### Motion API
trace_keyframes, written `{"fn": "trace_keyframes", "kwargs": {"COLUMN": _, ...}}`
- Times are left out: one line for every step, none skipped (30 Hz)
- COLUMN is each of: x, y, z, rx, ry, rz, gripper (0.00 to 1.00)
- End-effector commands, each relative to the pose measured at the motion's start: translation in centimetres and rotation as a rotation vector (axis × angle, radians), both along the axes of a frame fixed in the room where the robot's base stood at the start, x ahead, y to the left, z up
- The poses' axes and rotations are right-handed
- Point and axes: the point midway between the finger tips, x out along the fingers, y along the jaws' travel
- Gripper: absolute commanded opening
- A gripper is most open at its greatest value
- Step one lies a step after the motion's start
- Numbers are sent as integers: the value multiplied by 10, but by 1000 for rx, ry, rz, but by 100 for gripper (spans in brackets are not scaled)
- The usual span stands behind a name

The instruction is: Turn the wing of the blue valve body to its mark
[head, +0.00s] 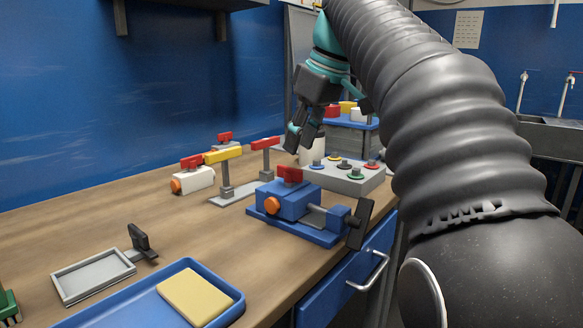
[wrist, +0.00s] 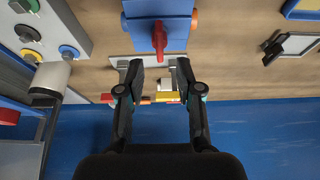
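The blue valve body (head: 290,200) stands on the bench on a blue vise-like base (head: 303,233), with an orange end (head: 272,205) on its left. Its red wing (head: 290,174) sits on top. In the wrist view the valve body (wrist: 140,27) is at the top, and the wing (wrist: 159,40) points down the picture toward my gripper. I cannot make out the mark. My gripper (head: 303,141) is above and behind the valve body, apart from it. In the wrist view my gripper (wrist: 157,75) is open, with nothing held between its fingers.
A white valve body (head: 195,181) and a rack with yellow and red bars (head: 224,155) stand to the left. A grey button box (head: 352,181) is behind right. A blue tray (head: 232,297) and grey frame (head: 92,277) are in front. The bench between is clear.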

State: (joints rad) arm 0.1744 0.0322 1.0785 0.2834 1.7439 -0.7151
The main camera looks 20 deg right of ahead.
Motion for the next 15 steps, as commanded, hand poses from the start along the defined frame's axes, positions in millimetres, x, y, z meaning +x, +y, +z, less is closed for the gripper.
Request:
{"fn": "trace_keyframes", "kwargs": {"x": 2, "y": 2, "z": -13, "rx": 0, "ry": 4, "rz": 1, "gripper": 35}}
{"fn": "trace_keyframes", "kwargs": {"x": 4, "y": 3, "z": -17, "rx": 0, "ry": 3, "rz": 1, "gripper": 35}}
{"fn": "trace_keyframes", "kwargs": {"x": 6, "y": 4, "z": -24, "rx": 1, "ry": 3, "rz": -1, "gripper": 35}}
{"fn": "trace_keyframes", "kwargs": {"x": 8, "y": 5, "z": -28, "rx": 1, "ry": 2, "rz": -1, "gripper": 35}}
{"fn": "trace_keyframes", "kwargs": {"x": 9, "y": 6, "z": -32, "rx": 1, "ry": 2, "rz": -1, "gripper": 35}}
{"fn": "trace_keyframes", "kwargs": {"x": 11, "y": 8, "z": -37, "rx": 0, "ry": 2, "rz": -1, "gripper": 35}}
{"fn": "trace_keyframes", "kwargs": {"x": 12, "y": 9, "z": -40, "rx": 1, "ry": 1, "rz": -1, "gripper": 35}}
{"fn": "trace_keyframes", "kwargs": {"x": 13, "y": 10, "z": -43, "rx": 0, "ry": 2, "rz": -1, "gripper": 35}}
{"fn": "trace_keyframes", "kwargs": {"x": 15, "y": 11, "z": -47, "rx": 0, "ry": 2, "rz": -1, "gripper": 35}}
{"fn": "trace_keyframes", "kwargs": {"x": 15, "y": 11, "z": -49, "rx": 1, "ry": 1, "rz": -1, "gripper": 35}}
{"fn": "trace_keyframes", "kwargs": {"x": 16, "y": 12, "z": -51, "rx": 0, "ry": 0, "rz": -1, "gripper": 35}}
{"fn": "trace_keyframes", "kwargs": {"x": 17, "y": 12, "z": -53, "rx": 1, "ry": 0, "rz": -2, "gripper": 35}}
{"fn": "trace_keyframes", "kwargs": {"x": 18, "y": 12, "z": -55, "rx": 1, "ry": 0, "rz": -2, "gripper": 35}}
{"fn": "trace_keyframes", "kwargs": {"x": 18, "y": 13, "z": -56, "rx": 1, "ry": 0, "rz": -2, "gripper": 35}}
{"fn": "trace_keyframes", "kwargs": {"x": 18, "y": 13, "z": -57, "rx": 1, "ry": 0, "rz": -2, "gripper": 35}}
